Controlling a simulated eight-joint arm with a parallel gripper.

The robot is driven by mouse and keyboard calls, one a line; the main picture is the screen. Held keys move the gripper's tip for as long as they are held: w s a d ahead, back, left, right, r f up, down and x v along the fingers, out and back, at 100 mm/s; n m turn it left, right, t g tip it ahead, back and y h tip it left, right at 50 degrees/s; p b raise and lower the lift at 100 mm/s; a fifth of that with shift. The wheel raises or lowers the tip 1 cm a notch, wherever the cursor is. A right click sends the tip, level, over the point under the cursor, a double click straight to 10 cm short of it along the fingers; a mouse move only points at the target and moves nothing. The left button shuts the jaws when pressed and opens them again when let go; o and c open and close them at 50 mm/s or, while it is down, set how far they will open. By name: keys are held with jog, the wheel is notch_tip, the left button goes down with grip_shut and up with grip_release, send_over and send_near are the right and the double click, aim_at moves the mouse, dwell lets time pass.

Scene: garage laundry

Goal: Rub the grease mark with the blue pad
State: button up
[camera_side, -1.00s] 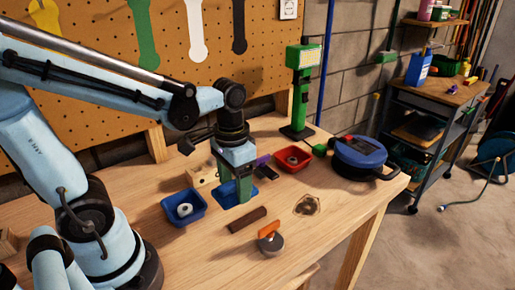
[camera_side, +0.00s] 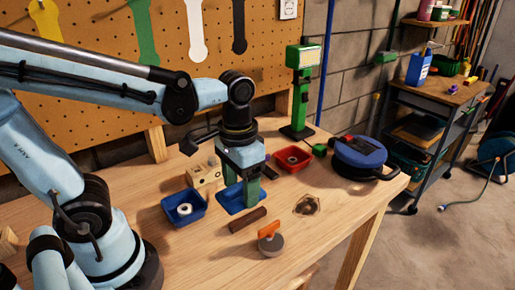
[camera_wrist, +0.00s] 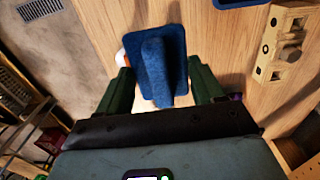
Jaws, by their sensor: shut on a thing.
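The blue pad (camera_side: 236,201) is a flat rectangle with an upright blue grip. In the wrist view the grip (camera_wrist: 155,70) stands between my two green fingers, with the pad's flat part (camera_wrist: 176,40) beyond it. My gripper (camera_side: 241,193) is shut on this grip. In the side view the pad is at or just above the bench top; I cannot tell whether it touches. The grease mark (camera_side: 307,205) is a brown blotch on the bench, right of the pad and apart from it. I do not make out the mark in the wrist view.
A dark brown bar (camera_side: 247,220) and a grey disc with an orange handle (camera_side: 270,242) lie in front. A blue tray (camera_side: 170,214) and holed wooden block (camera_side: 199,176) are left. A red tray (camera_side: 281,166), round blue-lidded pot (camera_side: 361,158) and green lamp stand (camera_side: 301,100) are behind.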

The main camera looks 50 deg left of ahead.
send_over(292, 214)
notch_tip(292, 214, down, 2)
jog(key=f, duration=0.1)
jog(key=shift+f, duration=3.75)
jog(key=shift+w+f, duration=0.2)
jog(key=shift+c, duration=0.3)
jog(key=shift+w+f, duration=0.15)
jog(key=shift+w, duration=4.6)
jog(key=shift+s, duration=5)
notch_tip(292, 214, up, 8)
